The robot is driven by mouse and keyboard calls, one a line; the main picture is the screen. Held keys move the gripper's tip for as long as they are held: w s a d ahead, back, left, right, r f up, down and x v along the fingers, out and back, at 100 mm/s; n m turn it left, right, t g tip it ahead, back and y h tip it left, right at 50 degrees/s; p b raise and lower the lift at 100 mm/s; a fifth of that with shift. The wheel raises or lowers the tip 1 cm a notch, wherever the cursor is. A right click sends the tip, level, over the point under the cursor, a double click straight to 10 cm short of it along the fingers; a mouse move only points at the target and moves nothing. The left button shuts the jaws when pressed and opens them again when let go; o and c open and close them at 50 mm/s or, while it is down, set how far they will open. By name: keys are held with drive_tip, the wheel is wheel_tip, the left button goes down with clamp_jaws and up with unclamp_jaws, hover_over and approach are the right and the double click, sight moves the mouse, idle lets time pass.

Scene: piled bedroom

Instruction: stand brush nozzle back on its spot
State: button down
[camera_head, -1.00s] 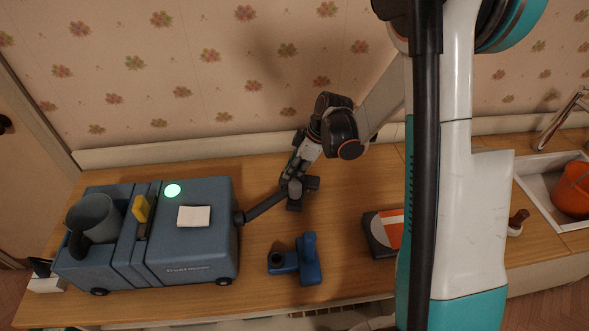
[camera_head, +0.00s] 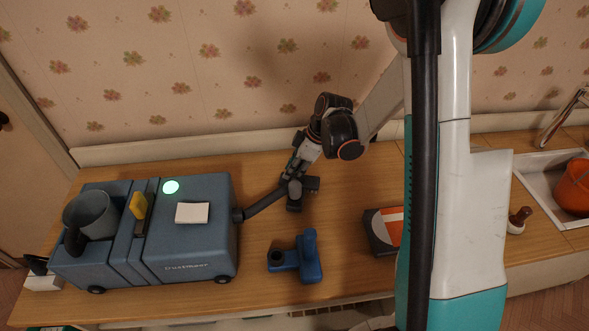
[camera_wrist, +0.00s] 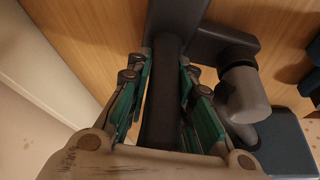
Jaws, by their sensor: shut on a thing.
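My gripper (camera_head: 293,182) is shut on a dark grey tube-shaped piece with a crosswise head, low over the table's back half. In the wrist view this dark grey piece (camera_wrist: 163,95) lies between the green-padded fingers of my gripper (camera_wrist: 165,85). A grey elbow (camera_wrist: 243,95) sits beside it. A dark hose (camera_head: 265,201) runs from the blue-grey vacuum (camera_head: 190,245) to the held piece; the joint is partly hidden. A blue nozzle-like piece (camera_head: 308,258) with a dark round opening rests on the table nearer the front. I cannot tell which piece is the brush nozzle.
The vacuum fills the left of the wooden table (camera_head: 350,215), with a grey mug-like cup (camera_head: 92,215) on it. A dark box with an orange and white top (camera_head: 388,228) lies right of the blue piece.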

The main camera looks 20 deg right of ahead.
drive_tip(key=shift+f, duration=0.2)
drive_tip(key=c, duration=1.3)
unclamp_jaws()
drive_tip(key=shift+c, duration=0.2)
drive_tip(key=shift+r, duration=0.1)
drive_tip(key=p+v, duration=0.4)
drive_tip(key=v, duration=0.3)
drive_tip(key=shift+d+r, duration=0.2)
drive_tip(key=shift+r, duration=0.15)
drive_tip(key=shift+s, duration=0.1)
